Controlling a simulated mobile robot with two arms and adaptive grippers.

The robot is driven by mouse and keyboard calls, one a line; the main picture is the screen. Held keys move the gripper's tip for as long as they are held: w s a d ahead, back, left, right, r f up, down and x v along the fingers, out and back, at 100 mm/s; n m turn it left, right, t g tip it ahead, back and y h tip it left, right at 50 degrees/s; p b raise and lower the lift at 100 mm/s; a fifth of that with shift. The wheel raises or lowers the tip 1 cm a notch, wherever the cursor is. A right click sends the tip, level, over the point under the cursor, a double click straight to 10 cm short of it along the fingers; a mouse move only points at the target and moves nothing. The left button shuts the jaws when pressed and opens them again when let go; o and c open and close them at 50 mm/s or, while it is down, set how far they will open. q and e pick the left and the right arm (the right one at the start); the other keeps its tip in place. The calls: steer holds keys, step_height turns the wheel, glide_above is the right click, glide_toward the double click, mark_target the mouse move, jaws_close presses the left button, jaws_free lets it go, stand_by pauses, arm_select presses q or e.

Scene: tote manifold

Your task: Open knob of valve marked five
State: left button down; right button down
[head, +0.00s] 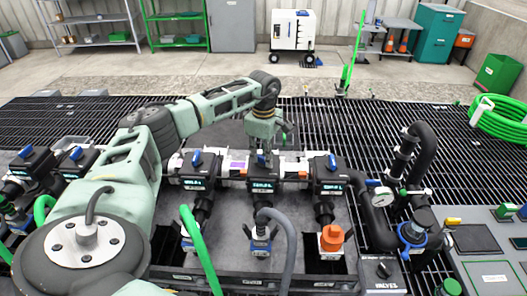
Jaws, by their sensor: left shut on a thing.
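A row of black valves with blue knobs and small lit labels runs along the manifold. The label digits are too small to read, so I cannot tell which valve is marked five. My left gripper (263,152) points down onto the top of the middle valve (263,178) of the central three. It is shut at that valve's knob, which its fingers mostly hide. The left neighbour valve (196,176) and the right neighbour valve (329,182) show their blue knobs, standing roughly upright in the picture. My right gripper is not in view.
More valves (33,162) stand at the far left, partly behind my arm. Green and grey hoses (282,225) rise in front of the valves. A black pipe with a gauge (383,196) stands close at the right. A control panel (492,245) lies at lower right.

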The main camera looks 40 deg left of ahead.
mark_target(264, 157)
arm_select(q)
steer(key=n, duration=0.4)
steer(key=shift+w+r+n+p, duration=0.1)
steer(key=shift+r+n+p, duration=0.05)
steer(key=shift+n+p, duration=0.2)
steer(key=shift+n, duration=0.25)
steer(key=c, duration=1.8)
jaws_free()
step_height(264, 157, up, 12)
